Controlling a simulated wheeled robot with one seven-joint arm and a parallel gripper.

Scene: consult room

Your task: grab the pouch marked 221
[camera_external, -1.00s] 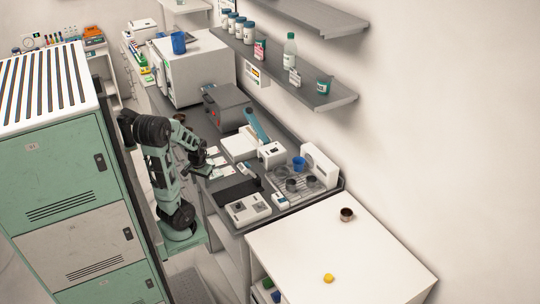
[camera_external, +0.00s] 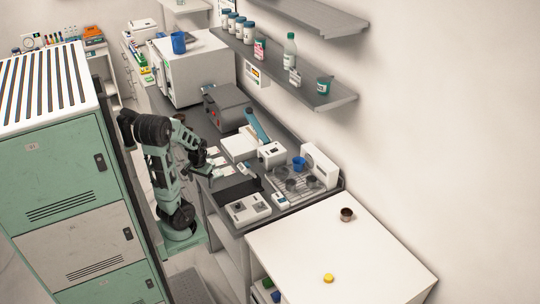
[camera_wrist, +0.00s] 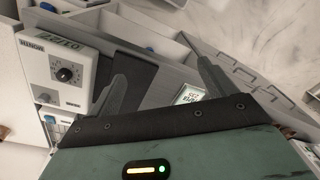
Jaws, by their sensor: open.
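My gripper (camera_wrist: 162,68) is open, with its two dark fingers spread and nothing seen between the tips. A small white item with a green edge and dark print (camera_wrist: 190,94) shows beside the right finger, partly hidden by my gripper body; its print looks upside down and I cannot read it surely. In the external view my gripper (camera_external: 207,168) is low over the near left edge of the grey counter, by several small pale flat packets (camera_external: 219,155). Their marks are too small to read, so I cannot tell which is the pouch marked 221.
A white device with a black dial (camera_wrist: 66,74) stands close on the left in the wrist view. The counter (camera_external: 202,129) also carries a dark mat (camera_external: 239,190), a wire rack with cups and a grey box (camera_external: 228,104). Green lockers (camera_external: 62,180) stand left of my arm.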

